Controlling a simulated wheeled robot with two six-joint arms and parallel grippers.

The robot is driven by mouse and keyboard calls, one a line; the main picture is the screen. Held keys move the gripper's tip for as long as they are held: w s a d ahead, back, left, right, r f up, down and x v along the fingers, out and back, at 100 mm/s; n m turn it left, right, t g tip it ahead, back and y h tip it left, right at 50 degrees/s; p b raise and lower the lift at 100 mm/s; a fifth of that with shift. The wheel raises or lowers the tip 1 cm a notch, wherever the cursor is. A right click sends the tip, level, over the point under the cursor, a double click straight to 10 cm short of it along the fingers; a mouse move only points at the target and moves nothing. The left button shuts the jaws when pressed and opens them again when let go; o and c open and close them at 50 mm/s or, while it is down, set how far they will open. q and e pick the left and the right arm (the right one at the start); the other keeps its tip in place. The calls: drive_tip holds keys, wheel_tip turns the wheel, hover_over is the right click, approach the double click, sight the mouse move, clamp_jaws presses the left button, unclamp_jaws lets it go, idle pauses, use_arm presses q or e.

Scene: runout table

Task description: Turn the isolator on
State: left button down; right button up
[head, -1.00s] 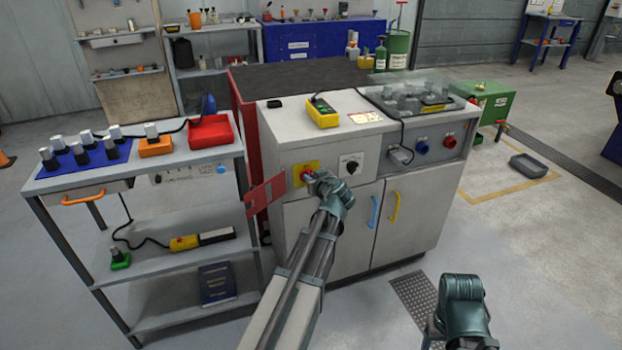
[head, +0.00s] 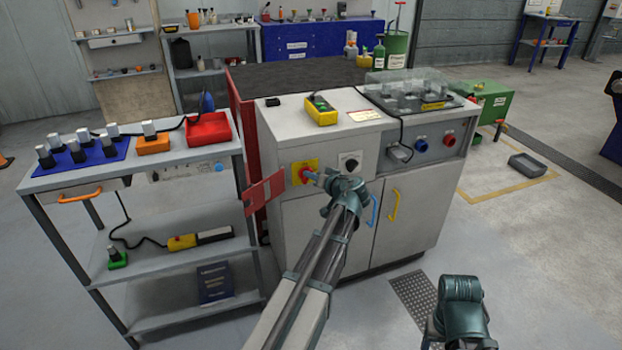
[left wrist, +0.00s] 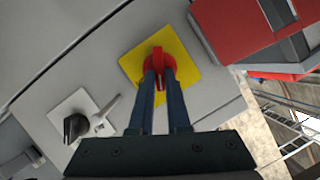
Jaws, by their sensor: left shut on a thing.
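The isolator is a red rotary handle (head: 308,174) on a yellow plate (head: 297,180), on the front of the grey cabinet (head: 292,222). In the left wrist view the red handle (left wrist: 158,56) stands in front of the yellow plate (left wrist: 187,72). My left gripper (head: 314,177) comes at it from the right and is shut on the handle. Its two dark fingers (left wrist: 160,80) sit on both sides of the grip in the left wrist view and hide part of it. My right arm shows at the lower right, but its fingers do not show.
A black rotary switch (head: 350,165) sits right of the isolator; it also shows in the left wrist view (left wrist: 75,127). A red panel (head: 264,193) juts out at the cabinet's left edge. A shelf trolley (head: 190,256) stands close on the left.

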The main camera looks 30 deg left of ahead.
use_arm(q)
drive_tip(key=shift+w+d+f+m+g+y+b, duration=0.1)
drive_tip(key=shift+f+m+g+y+b, duration=0.15)
drive_tip(key=shift+m+y+b, duration=0.9)
drive_tip(key=shift+w+d+f+m+g+y+b, duration=0.15)
drive_tip(key=shift+f+m+y+b, duration=0.2)
drive_tip(key=shift+m+b, duration=1.5)
drive_tip(key=shift+w+d+f+m+g+y+b, duration=0.1)
drive_tip(key=shift+f+m+g+y+b, duration=0.15)
drive_tip(key=shift+m+y+b, duration=0.9)
drive_tip(key=shift+m+h, duration=0.25)
drive_tip(key=shift+m, duration=0.4)
drive_tip(key=c, duration=0.9)
unclamp_jaws()
drive_tip(key=shift+r, duration=0.1)
drive_tip(key=v, duration=1.3)
drive_tip(key=shift+s+d, duration=0.15)
drive_tip(key=shift+d, duration=0.2)
